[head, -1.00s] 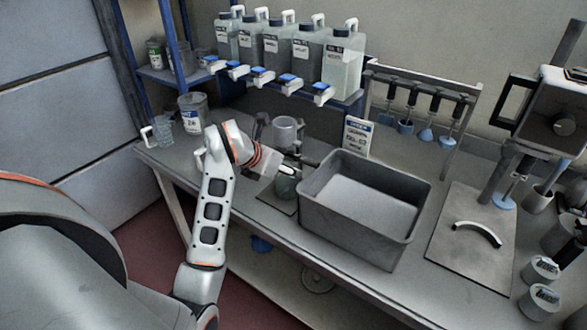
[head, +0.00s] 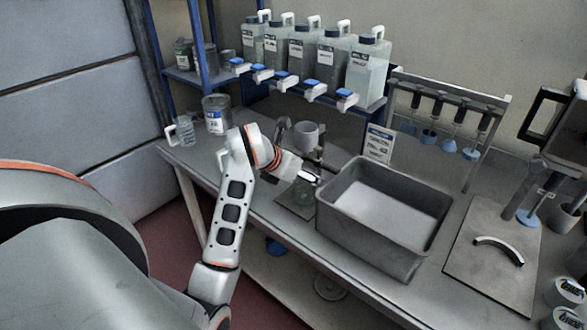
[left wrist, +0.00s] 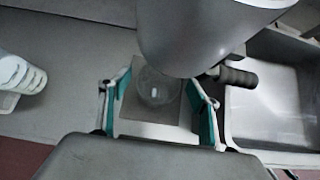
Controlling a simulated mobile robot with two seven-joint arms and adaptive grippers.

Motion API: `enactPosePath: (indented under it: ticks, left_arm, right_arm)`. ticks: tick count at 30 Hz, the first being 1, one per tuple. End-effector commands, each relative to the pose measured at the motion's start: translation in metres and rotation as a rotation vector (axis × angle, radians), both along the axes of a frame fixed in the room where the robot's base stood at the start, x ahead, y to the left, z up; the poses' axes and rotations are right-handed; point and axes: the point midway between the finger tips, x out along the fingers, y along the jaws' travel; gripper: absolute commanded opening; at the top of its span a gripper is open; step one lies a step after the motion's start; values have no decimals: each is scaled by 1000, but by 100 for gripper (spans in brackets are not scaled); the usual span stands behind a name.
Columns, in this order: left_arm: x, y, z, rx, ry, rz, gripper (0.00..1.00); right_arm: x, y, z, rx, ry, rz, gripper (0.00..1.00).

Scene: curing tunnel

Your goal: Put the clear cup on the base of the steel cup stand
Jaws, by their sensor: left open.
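The clear cup (left wrist: 155,88) shows in the left wrist view between the open fingers of my left gripper (left wrist: 157,103). It appears to stand on the square base plate (left wrist: 140,127) of the steel cup stand, though its exact contact is hard to see. In the head view, my left gripper (head: 307,178) is at the clear cup (head: 303,188), above the stand's base (head: 296,207). A grey vessel (head: 306,134) sits higher on the stand; a large grey round shape covers part of the wrist view. My right gripper is not in view.
A deep grey bin (head: 335,216) stands close to the right of the stand. A metal can (head: 216,115) and a glass beaker (head: 186,131) are at the back left. A sign (head: 379,143) stands behind the bin. Bottles with taps line the shelf above.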

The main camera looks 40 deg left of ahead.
Motion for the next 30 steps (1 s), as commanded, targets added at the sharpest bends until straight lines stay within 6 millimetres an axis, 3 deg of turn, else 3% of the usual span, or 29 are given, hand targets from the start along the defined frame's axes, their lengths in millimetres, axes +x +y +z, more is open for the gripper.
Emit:
enactPosePath:
  ticks: [15,21,30]
  left_arm:
    - [-68,6,70,5,-3,0,62]
    - [-82,7,82,3,-1,1,62]
    - [-84,7,84,1,-1,0,62]
  right_arm:
    - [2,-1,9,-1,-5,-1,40]
    - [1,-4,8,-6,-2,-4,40]
    - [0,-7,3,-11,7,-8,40]
